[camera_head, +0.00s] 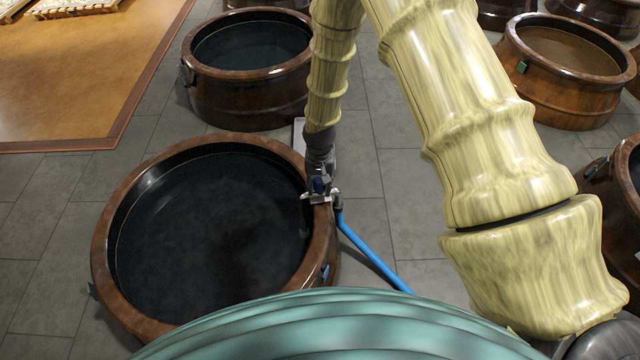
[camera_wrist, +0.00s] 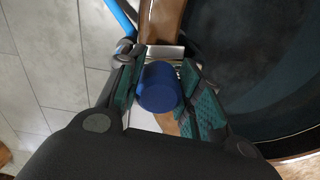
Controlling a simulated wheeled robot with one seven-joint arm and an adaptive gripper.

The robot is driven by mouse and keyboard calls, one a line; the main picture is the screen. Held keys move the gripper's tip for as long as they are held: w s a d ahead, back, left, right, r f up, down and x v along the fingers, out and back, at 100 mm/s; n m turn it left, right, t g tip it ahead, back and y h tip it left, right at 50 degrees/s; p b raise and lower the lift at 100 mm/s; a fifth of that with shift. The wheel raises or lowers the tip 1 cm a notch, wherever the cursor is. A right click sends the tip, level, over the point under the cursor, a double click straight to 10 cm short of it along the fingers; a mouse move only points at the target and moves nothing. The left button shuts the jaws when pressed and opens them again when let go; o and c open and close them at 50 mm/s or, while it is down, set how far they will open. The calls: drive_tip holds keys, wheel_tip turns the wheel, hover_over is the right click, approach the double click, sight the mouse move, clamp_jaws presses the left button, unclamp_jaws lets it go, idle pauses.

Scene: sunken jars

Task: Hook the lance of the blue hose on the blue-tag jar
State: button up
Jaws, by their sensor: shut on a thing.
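The near jar (camera_head: 140,290) is a wide brown vessel with dark liquid and a small blue tag (camera_head: 326,272) low on its right wall. My gripper (camera_head: 320,190) is at this jar's right rim, shut on the blue handle of the lance (camera_wrist: 158,88). The lance's metal part (camera_wrist: 165,51) lies across or just above the brown rim in the wrist view; I cannot tell whether it rests on it. The blue hose (camera_head: 370,252) runs from the lance down outside the jar to the lower right.
Another dark-filled jar (camera_head: 245,100) stands behind. A jar with a green tag (camera_head: 522,66) stands at the back right, with more jars at the right edge. Grey tile floor (camera_head: 400,160) is clear between them. An orange-brown floor area (camera_head: 80,80) lies at the left.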

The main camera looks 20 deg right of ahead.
drive_tip(key=shift+f, duration=0.3)
drive_tip(key=o, duration=1.2)
drive_tip(key=o, duration=0.6)
drive_tip(key=shift+c, duration=0.2)
wheel_tip(320, 180, up, 12)
drive_tip(key=p, duration=0.9)
drive_tip(key=shift+f, duration=0.25)
